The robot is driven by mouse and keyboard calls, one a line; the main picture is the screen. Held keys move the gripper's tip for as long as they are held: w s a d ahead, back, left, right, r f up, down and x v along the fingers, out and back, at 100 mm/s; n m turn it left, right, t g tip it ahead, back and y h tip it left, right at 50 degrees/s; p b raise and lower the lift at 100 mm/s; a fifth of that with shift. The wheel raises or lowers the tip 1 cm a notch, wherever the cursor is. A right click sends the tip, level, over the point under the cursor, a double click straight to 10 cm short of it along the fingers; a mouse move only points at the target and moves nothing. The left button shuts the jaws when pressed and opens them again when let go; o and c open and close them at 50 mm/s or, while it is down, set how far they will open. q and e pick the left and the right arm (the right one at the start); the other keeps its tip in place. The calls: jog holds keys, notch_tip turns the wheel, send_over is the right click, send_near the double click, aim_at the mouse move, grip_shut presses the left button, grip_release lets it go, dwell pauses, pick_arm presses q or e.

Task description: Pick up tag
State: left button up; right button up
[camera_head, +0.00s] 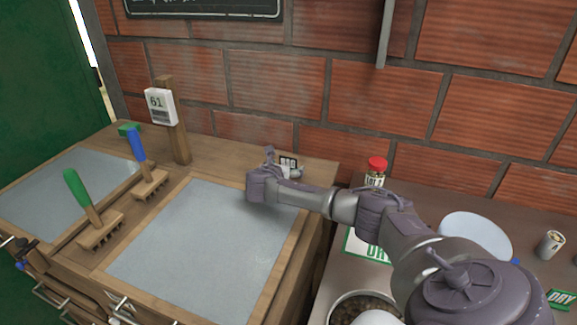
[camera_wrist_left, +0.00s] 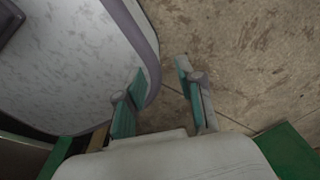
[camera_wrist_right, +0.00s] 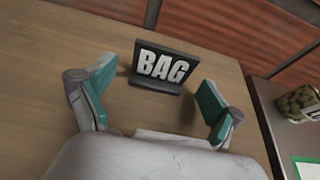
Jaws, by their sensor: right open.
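A small black sign with white letters BAG (camera_wrist_right: 162,68) stands upright on the wooden worktop in the right wrist view. In the head view this sign (camera_head: 289,161) is partly hidden by my right gripper. My right gripper (camera_wrist_right: 156,80) is open and empty, its fingertips on either side of the sign's front, apart from it. In the head view my right gripper (camera_head: 283,164) is at the back right corner of the worktop. A white tag marked 61 (camera_head: 160,106) hangs on a wooden post (camera_head: 179,135). My left gripper (camera_wrist_left: 160,76) is open and empty above bare floor.
A green-handled rake (camera_head: 93,220) and a blue-handled rake (camera_head: 146,170) lie between two grey panels (camera_head: 205,240). A red-capped jar (camera_head: 376,172), a bowl of beans (camera_head: 362,305), a white plate (camera_head: 475,236) and a can (camera_head: 550,244) stand on the right counter. A brick wall (camera_head: 270,85) is behind.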

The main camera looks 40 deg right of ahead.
jog(key=shift+w+d+f, duration=0.2)
jog(key=shift+w+d, duration=0.05)
jog(key=shift+d, duration=0.15)
jog(key=c, duration=1)
jog(key=shift+r, duration=0.15)
